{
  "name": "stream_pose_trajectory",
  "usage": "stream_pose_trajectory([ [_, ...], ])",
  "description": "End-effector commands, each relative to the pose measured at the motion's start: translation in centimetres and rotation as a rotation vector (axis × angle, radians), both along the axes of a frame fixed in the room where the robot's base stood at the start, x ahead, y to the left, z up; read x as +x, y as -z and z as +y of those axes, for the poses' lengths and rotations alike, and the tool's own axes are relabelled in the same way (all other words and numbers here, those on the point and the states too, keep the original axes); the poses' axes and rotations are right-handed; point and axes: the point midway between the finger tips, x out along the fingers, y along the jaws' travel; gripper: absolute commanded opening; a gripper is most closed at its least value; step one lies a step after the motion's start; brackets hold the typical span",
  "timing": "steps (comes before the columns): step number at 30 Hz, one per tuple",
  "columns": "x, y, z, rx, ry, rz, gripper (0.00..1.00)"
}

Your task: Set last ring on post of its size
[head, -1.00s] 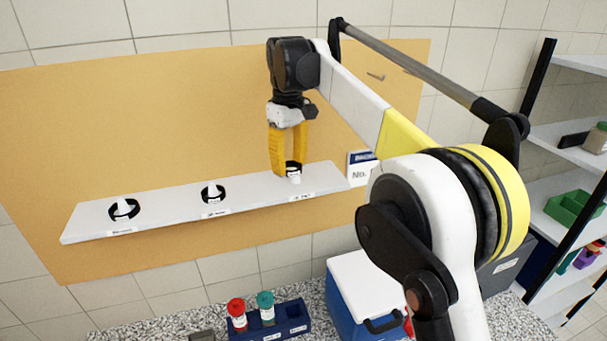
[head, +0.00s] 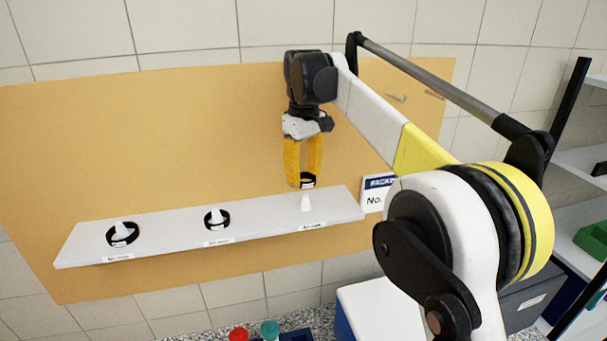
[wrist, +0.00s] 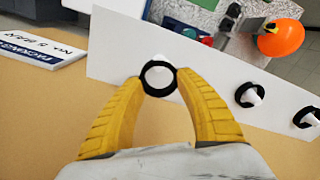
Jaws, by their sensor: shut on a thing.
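My gripper (head: 303,180) points down with its yellow fingers shut on a small black ring (head: 308,184). The ring is above the right-hand white post (head: 306,203), with a small gap between it and the post's tip in the head view. The wrist view shows the ring (wrist: 158,95) between the fingertips, white showing through it; I cannot tell there how well it lines up with the post. A middle black ring (head: 225,218) sits around the middle post (head: 215,215). A larger left ring (head: 110,235) sits around the left post (head: 121,229).
The posts stand on a narrow white shelf (head: 260,226) with labels on its front edge, against a tan board (head: 180,150). A sign (head: 375,190) stands at the shelf's right end. Red and teal caps (head: 270,329) show below. Space above the shelf's left is clear.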

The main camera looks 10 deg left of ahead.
Motion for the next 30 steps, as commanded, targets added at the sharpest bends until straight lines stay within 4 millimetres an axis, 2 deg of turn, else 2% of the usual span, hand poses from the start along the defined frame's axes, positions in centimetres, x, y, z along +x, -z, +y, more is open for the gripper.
stream_pose_trajectory([
  [9,0.0,3.4,0.0,0.000,0.000,0.000,0.25],
  [15,0.0,4.9,0.0,0.000,0.001,0.000,0.25],
  [30,0.0,5.0,0.0,0.000,0.001,0.000,0.25],
])
